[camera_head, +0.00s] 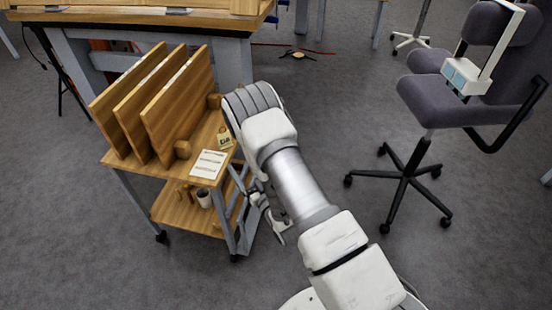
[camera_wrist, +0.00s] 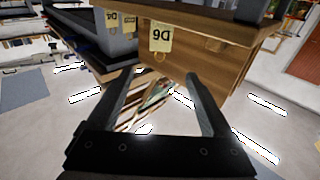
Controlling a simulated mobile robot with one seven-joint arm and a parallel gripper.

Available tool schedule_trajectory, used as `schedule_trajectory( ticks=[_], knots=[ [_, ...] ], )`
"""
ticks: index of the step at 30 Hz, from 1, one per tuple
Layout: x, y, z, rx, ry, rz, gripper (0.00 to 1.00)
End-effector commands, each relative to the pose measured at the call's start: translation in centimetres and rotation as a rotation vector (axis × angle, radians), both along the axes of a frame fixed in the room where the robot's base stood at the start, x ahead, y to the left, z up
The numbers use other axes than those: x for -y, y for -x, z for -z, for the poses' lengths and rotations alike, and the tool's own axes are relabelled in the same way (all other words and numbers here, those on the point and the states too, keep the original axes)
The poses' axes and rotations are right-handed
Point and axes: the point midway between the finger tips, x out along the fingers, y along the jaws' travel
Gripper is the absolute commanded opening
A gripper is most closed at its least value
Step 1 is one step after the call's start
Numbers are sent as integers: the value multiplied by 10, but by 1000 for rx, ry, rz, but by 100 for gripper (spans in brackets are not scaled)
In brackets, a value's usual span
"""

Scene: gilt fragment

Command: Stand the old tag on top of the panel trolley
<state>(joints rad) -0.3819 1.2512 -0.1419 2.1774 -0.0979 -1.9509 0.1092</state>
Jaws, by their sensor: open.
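The panel trolley (camera_head: 162,178) stands left of my arm, with a wooden top and a lower shelf. A small yellowish tag (camera_head: 224,141) with dark marks is on its top, near the right edge. In the wrist view a yellow tag reading "D6" upside down (camera_wrist: 161,38) is against a wooden piece (camera_wrist: 205,62). I cannot tell which tag is the old one. My gripper (camera_head: 268,210) is low beside the trolley's right side, partly hidden by my arm. In the wrist view its fingers (camera_wrist: 160,78) are apart, with nothing held between them.
Upright wooden panels (camera_head: 178,105) fill the trolley's left part. A white sheet (camera_head: 208,163) lies near its front edge and a cup (camera_head: 204,197) is on the lower shelf. A workbench (camera_head: 140,18) stands behind. An office chair (camera_head: 425,140) is at right, with bare floor between.

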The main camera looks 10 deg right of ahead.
Motion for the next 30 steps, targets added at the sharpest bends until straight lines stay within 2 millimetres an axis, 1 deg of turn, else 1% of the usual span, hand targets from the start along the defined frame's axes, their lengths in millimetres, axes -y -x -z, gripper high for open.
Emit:
schedule_trajectory(
  ticks=[4,8,12,15,18,21,25,29,30],
  knots=[
    [1,-5,-4,-6,3,8,84],
    [4,-23,-22,-42,21,40,84],
    [14,-49,-54,-120,54,98,84],
    [24,-63,-78,-182,76,137,84],
    [35,-70,-101,-248,95,173,84],
    [47,-71,-125,-314,112,206,84],
    [64,-65,-156,-400,130,244,84],
    [81,-50,-185,-488,148,278,84],
    [86,-43,-194,-516,152,286,84]
  ],
)
